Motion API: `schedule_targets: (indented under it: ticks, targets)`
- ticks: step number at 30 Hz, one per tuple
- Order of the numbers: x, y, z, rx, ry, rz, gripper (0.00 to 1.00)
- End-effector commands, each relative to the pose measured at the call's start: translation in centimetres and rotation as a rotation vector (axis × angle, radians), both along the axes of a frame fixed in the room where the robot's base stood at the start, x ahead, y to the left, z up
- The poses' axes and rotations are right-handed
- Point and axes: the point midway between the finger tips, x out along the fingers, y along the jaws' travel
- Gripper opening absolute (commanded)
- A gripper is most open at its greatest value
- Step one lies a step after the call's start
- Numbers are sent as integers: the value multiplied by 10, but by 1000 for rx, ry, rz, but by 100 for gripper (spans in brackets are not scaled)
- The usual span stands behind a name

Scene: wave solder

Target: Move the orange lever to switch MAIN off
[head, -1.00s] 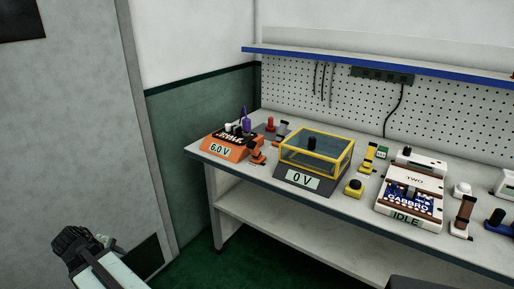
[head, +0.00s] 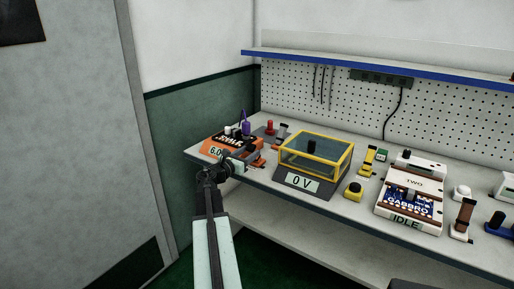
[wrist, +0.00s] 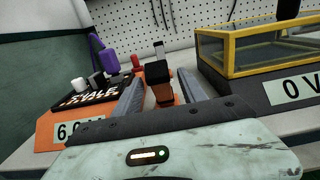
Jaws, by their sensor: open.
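An orange lever with a black end (wrist: 159,82) stands beside the orange unit (wrist: 62,127), between my gripper's fingertips in the wrist view. In the head view, my gripper (head: 246,157) partly covers the lever and the unit. My gripper (wrist: 161,77) is open, with one finger on each side of the lever. I cannot tell whether the fingers touch it. A second lever with a pale tip (wrist: 158,48) stands behind it. I can read no MAIN label.
A yellow-framed clear box (wrist: 250,60) reading 0 V stands just right. A purple piece (wrist: 103,54) and a red knob (wrist: 138,62) stand behind left. A white unit (head: 410,190) reading IDLE is farther right on the bench.

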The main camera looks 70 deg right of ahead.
Motion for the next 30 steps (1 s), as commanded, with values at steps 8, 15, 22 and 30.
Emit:
schedule_targets:
  ticks: [8, 15, 22, 30]
  targets:
    - [-11, -51, 0, 0, -2, -1, 49]
    - [-15, -60, 0, 0, -3, 0, 49]
    - [-15, -60, 0, 0, -3, 1, 10]
    - [-15, -59, -1, 1, -3, 0, 0]
